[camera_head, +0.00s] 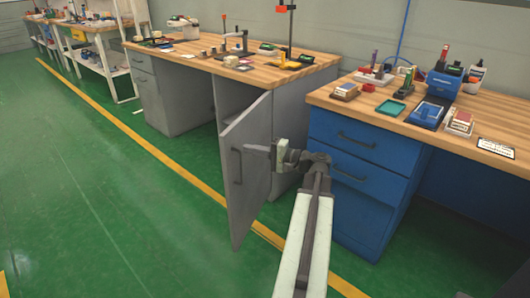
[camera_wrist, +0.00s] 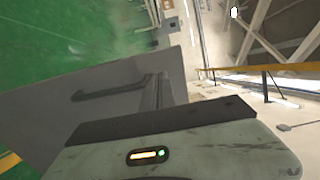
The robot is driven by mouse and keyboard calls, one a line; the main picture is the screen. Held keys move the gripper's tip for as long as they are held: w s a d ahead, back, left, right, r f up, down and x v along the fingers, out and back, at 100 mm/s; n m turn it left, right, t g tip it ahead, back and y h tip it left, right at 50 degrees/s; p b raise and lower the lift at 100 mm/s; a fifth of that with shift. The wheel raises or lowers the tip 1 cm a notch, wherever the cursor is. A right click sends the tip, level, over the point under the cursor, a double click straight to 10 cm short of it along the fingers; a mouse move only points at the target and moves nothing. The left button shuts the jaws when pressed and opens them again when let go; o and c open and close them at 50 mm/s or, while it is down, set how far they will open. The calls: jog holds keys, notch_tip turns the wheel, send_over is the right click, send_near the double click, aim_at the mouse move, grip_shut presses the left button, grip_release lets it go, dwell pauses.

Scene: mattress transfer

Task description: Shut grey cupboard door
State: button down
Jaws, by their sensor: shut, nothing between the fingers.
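The grey cupboard door (camera_head: 254,185) stands open, swung out from the grey workbench cabinet (camera_head: 285,135). Its dark bar handle (camera_head: 236,165) is on the face turned towards me. My gripper (camera_head: 246,148) is shut and empty, in front of that face and close to the upper part of the handle. In the wrist view the door (camera_wrist: 60,125) fills the left side, and the handle (camera_wrist: 110,89) lies just left of my dark fingers (camera_wrist: 158,92). I cannot tell whether the fingertips touch the door.
A blue drawer cabinet (camera_head: 360,170) under a wooden worktop (camera_head: 385,98) stands close to the right of my arm. Tools and small items cover both worktops. A yellow floor line (camera_head: 190,172) runs under the door. The green floor (camera_head: 110,190) at left is clear.

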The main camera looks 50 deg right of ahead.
aim_at(229, 144)
jog(key=x, duration=0.5)
jog(key=shift+w+a, duration=0.1)
jog(key=shift+w, duration=0.25)
